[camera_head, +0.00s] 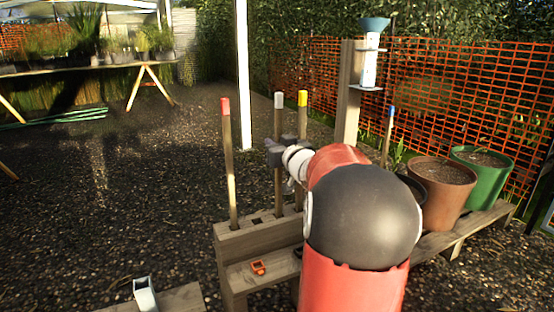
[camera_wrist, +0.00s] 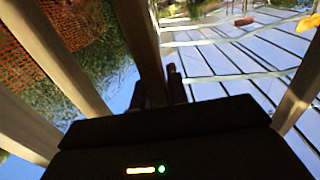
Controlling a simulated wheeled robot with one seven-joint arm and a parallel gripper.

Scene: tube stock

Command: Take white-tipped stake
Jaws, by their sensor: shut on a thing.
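The white-tipped stake (camera_head: 278,122) stands upright in the head view, between the red-tipped stake (camera_head: 228,150) on its left and the yellow-tipped stake (camera_head: 303,118) on its right. My gripper (camera_head: 273,152) is shut on its shaft, well below the white tip. The stake's lower end meets the top of the wooden rack (camera_head: 240,240); I cannot tell how deep it sits. In the wrist view, a dark shaft (camera_wrist: 141,38) runs between the fingers of my gripper (camera_wrist: 158,92), and its tip is not visible there.
A blue-tipped stake (camera_head: 389,135) stands further right. Pots, one brown (camera_head: 440,195) and one green (camera_head: 485,170), stand on a low bench. A small orange object (camera_head: 258,267) lies on the rack's lower step. A white post (camera_head: 243,80) rises behind. Gravel at left is open.

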